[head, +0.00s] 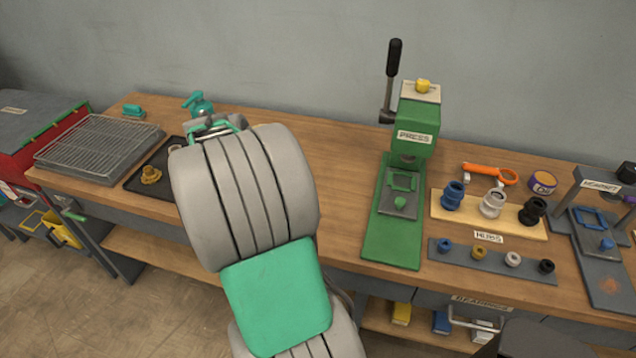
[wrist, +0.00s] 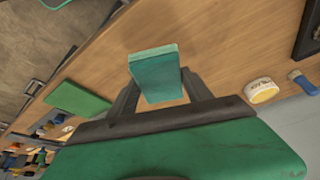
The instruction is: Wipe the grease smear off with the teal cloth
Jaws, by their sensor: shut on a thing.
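My gripper (wrist: 160,88) is shut on the teal cloth (wrist: 155,75), a folded, block-like pad between its two dark fingers. In the wrist view the cloth is over the wooden bench top (wrist: 220,40); whether it touches the wood cannot be told. In the head view my own grey and green arm hides the gripper's hold and the cloth. A rusty brown smear (head: 611,285) shows on the grey base plate of the stand at the far right of the bench. I cannot tell for sure that it is the grease; no smear shows in the wrist view.
A green press (head: 416,135) stands mid-bench, with hubs on a wooden board (head: 480,217) to its right. Bare wood lies left of the press.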

